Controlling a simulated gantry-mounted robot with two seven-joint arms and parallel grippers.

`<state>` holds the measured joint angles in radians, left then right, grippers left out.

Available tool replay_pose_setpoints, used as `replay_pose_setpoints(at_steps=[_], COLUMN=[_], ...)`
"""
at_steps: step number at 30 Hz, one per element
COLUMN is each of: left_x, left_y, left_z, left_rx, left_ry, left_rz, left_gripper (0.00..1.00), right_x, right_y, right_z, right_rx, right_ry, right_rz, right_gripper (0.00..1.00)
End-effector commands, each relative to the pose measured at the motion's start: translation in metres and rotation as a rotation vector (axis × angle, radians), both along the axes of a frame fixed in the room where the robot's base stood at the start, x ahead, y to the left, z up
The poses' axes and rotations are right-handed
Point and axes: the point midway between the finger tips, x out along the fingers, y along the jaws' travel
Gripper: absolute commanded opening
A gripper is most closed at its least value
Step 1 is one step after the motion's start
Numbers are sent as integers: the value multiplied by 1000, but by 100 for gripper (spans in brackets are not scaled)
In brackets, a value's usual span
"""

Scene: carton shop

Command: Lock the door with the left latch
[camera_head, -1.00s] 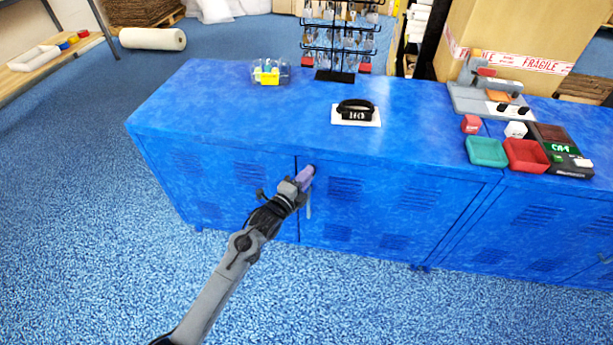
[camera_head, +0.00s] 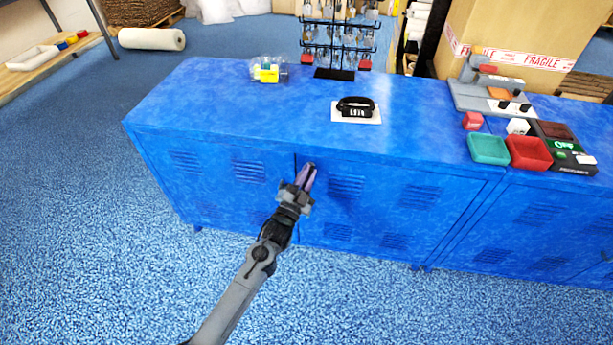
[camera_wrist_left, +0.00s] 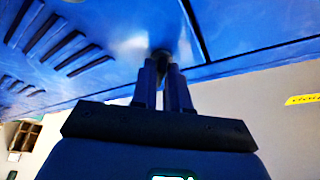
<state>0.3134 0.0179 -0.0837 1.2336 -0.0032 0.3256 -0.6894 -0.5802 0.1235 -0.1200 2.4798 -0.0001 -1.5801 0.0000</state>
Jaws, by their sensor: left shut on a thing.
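The blue cabinet (camera_head: 225,185) has two doors with vents, and the seam between them runs down near my left gripper (camera_head: 307,176). My left gripper is at the top of the doors, right at this seam. Its fingers are shut on a small dark latch, mostly hidden in the head view. In the left wrist view the two fingers (camera_wrist_left: 163,78) close around the dark latch (camera_wrist_left: 162,55), which stands out from the blue door (camera_wrist_left: 110,35) beside the seam. The latch's exact angle cannot be told. My right gripper is not in view.
On the cabinet top stand a clear box with yellow (camera_head: 268,71), a black strap on a white card (camera_head: 356,108), a wire rack (camera_head: 337,40), a green tray (camera_head: 488,148) and a red tray (camera_head: 528,152). The carpet (camera_head: 90,240) before the doors is clear.

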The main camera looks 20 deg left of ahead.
Motion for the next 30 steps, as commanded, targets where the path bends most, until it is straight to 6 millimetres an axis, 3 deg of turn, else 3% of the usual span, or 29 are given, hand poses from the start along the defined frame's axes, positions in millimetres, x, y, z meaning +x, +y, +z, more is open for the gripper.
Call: replay_pose_setpoints(at_steps=[15, 30], left_x=[1, 1], left_y=[-3, -4], left_z=[-2, -1], left_rx=[-463, -685], left_ry=[-77, -117], left_rz=[0, 0], left_gripper=[0, 0], right_x=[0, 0], right_y=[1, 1], right_z=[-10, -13], right_rx=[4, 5], right_ry=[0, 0], right_rz=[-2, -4], right_gripper=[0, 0])
